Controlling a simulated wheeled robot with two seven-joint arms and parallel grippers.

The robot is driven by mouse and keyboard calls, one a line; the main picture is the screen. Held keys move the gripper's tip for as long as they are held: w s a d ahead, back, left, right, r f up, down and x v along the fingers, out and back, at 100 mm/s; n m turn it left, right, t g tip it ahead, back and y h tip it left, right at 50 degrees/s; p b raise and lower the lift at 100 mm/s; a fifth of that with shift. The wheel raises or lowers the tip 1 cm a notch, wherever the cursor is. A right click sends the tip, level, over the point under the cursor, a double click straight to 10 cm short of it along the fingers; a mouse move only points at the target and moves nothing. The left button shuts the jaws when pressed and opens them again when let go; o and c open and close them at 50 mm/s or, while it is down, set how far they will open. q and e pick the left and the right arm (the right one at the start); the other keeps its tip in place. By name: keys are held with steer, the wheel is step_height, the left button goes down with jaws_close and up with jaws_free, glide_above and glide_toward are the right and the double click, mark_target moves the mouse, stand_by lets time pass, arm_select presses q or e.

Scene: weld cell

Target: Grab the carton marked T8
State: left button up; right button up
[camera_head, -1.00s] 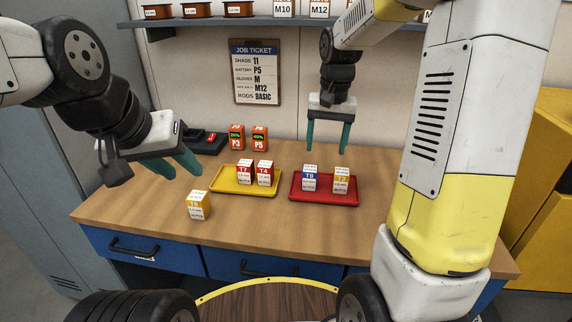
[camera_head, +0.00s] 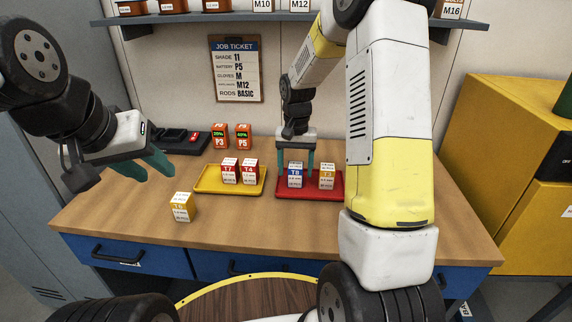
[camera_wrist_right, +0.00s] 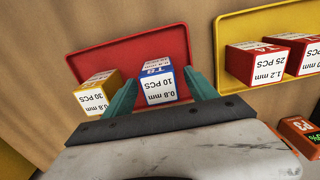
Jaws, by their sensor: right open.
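The T8 carton (camera_head: 295,176), white with a blue band, stands upright at the left of the red tray (camera_head: 310,192). It also shows in the right wrist view (camera_wrist_right: 158,85), where the tray's bare surface (camera_wrist_right: 105,58) surrounds it. My right gripper (camera_head: 294,170) is open, pointing down over the red tray. Its teal fingers are on either side of the T8 carton; I cannot tell whether they touch it. In the right wrist view the right gripper (camera_wrist_right: 162,92) has the carton between its fingertips. My left gripper (camera_head: 156,170) is apart and empty at the left, its fingers spread.
The T3 carton (camera_head: 327,177) stands close beside T8 in the red tray. A yellow tray (camera_head: 212,187) holds the T7 (camera_head: 229,171) and T4 (camera_head: 250,171) cartons. Another yellow-banded carton (camera_head: 182,207) stands on the table front left. Orange battery boxes (camera_head: 220,137) stand behind.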

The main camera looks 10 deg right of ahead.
steer(key=c, duration=1.4)
jaws_close()
steer(key=shift+r, duration=0.15)
